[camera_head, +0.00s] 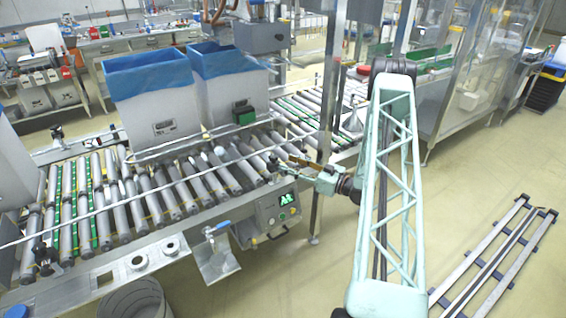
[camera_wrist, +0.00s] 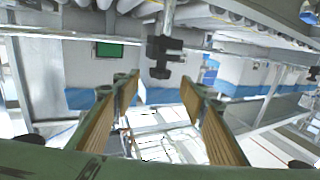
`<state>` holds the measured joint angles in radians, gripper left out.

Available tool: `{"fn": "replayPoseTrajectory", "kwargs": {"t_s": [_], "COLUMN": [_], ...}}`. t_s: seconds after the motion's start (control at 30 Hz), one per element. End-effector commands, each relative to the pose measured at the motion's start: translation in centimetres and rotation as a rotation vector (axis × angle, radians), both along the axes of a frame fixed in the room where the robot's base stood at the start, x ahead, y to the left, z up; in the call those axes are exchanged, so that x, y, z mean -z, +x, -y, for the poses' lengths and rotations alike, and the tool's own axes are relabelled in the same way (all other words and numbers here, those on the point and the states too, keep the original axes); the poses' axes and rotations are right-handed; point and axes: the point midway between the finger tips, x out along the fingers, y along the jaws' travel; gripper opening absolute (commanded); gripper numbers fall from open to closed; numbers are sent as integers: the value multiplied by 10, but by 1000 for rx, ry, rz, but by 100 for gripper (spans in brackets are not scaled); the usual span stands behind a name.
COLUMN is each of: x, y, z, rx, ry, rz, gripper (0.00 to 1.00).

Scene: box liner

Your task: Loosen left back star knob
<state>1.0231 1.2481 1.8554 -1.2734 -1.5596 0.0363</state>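A black star knob (camera_wrist: 163,55) on a metal rod shows in the wrist view, ahead of and between the two fingertips, with no visible contact. My gripper (camera_wrist: 160,92) is open and empty, its two tan-padded fingers well apart. In the head view my gripper (camera_head: 295,162) reaches from the right to the front edge of the roller conveyor, beside a dark knob (camera_head: 272,163). Other black knobs show at the conveyor's left back (camera_head: 57,132) and left front (camera_head: 46,255). I cannot tell for sure which knob the wrist view shows.
Two white boxes with blue liners (camera_head: 150,78) stand on or behind the conveyor rollers (camera_head: 120,195).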

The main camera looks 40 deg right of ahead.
Motion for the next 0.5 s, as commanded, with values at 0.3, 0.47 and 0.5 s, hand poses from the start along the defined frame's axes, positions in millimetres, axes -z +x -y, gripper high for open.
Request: {"fn": "replayPoseTrajectory", "kwargs": {"t_s": [0.3, 0.47, 0.5], "x": [0, 0, 0], "y": [-27, -32, -32], "z": [7, 8, 8], "rx": [0, -1, -1], "ry": [0, 0, 0], "rz": [0, 1, 1], "gripper": [39, 39, 39]}}
